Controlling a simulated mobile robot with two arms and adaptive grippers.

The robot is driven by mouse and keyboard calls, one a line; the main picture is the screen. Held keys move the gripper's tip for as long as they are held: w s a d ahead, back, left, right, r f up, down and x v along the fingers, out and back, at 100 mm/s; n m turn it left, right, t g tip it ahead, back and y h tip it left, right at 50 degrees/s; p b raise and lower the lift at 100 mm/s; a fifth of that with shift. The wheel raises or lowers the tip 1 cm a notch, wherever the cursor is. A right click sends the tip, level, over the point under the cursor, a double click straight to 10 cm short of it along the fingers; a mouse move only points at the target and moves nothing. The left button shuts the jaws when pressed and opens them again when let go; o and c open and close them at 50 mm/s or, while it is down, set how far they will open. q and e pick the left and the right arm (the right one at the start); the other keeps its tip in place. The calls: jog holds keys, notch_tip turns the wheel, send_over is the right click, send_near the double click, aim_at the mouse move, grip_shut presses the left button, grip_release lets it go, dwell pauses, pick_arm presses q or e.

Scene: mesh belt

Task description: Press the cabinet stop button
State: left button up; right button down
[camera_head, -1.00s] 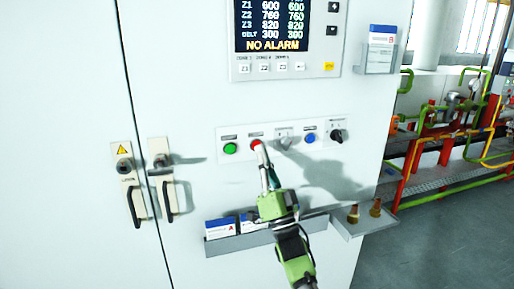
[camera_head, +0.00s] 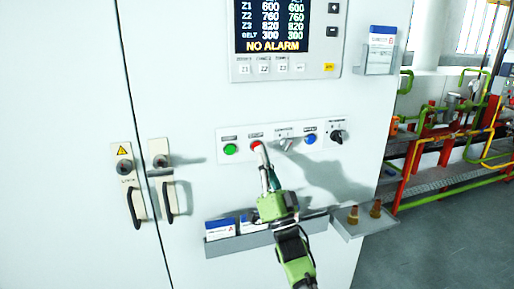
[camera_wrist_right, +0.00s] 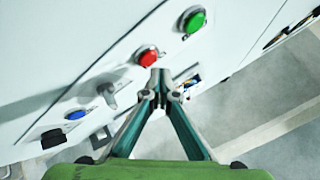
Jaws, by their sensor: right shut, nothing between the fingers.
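The red stop button (camera_head: 256,144) is on the white cabinet's button strip, between the green button and a selector switch. In the right wrist view the red button (camera_wrist_right: 148,58) shows uncovered, just beyond the fingertips. My right gripper (camera_head: 263,154) is shut and empty, its fingertips at the lower edge of the red button in the head view. It also shows in the right wrist view (camera_wrist_right: 158,76). I cannot tell whether the tips touch the button or strip. My left gripper is not in view.
The green button (camera_head: 230,149) sits left of the red one; the blue button (camera_head: 310,139) and a black knob (camera_head: 337,136) sit right. A grey holder (camera_head: 238,243) with boxes and a shelf (camera_head: 362,227) with brass parts jut out below. The display reads NO ALARM.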

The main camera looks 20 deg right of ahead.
jog(key=shift+w+b, duration=0.45)
jog(key=shift+w+b, duration=0.45)
jog(key=shift+b, duration=0.05)
dwell(0.6)
jog(key=shift+s, duration=0.1)
jog(key=shift+s+p, duration=0.65)
jog(key=shift+s, duration=0.15)
